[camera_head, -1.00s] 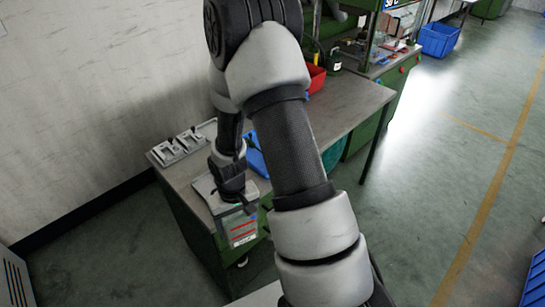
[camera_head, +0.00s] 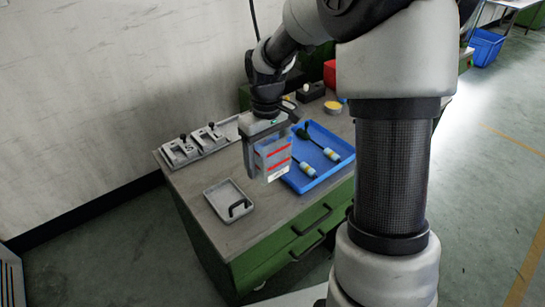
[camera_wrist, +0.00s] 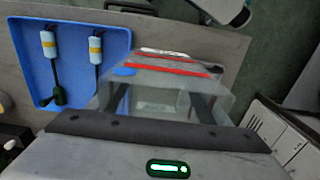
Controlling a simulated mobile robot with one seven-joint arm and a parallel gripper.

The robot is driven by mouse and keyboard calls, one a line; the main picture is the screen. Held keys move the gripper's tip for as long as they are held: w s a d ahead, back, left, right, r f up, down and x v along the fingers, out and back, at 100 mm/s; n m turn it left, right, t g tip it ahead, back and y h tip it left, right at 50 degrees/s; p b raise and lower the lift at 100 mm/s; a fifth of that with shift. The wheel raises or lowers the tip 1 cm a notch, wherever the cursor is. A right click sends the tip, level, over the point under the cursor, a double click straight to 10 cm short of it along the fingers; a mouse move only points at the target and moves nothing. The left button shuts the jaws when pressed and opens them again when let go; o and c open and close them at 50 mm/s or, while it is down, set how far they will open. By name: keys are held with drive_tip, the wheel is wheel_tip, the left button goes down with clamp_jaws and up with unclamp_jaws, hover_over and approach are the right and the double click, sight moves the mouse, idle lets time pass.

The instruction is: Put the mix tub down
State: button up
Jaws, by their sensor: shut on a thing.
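The mix tub (camera_head: 275,156) is a clear box with red stripes and a pale label. My gripper (camera_head: 266,160) is shut on it and holds it from above. It looks raised above the bench (camera_head: 240,238), between a grey tray and a blue tray; the exact gap beneath cannot be told. In the wrist view the tub (camera_wrist: 165,75) sits between the dark fingers (camera_wrist: 160,104), with its red stripes and a blue spot showing. Its far side is hidden.
The grey tray (camera_head: 215,198) with a black-handled tool lies front left. The blue tray (camera_head: 322,178) holds two banded bottle-like tools. Metal fixtures (camera_head: 196,145) with black knobs line the wall side. A yellow-topped pot (camera_head: 333,107) stands behind. Bare bench surrounds the grey tray.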

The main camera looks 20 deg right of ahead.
sight(267, 192)
drive_tip(key=shift+w+f, duration=0.15)
drive_tip(key=shift+w, duration=0.2)
wheel_tip(267, 192, down, 10)
drive_tip(key=shift+r+b, duration=0.15)
drive_tip(key=shift+b, duration=0.95)
drive_tip(key=o, duration=0.8)
drive_tip(key=shift+c, duration=0.2)
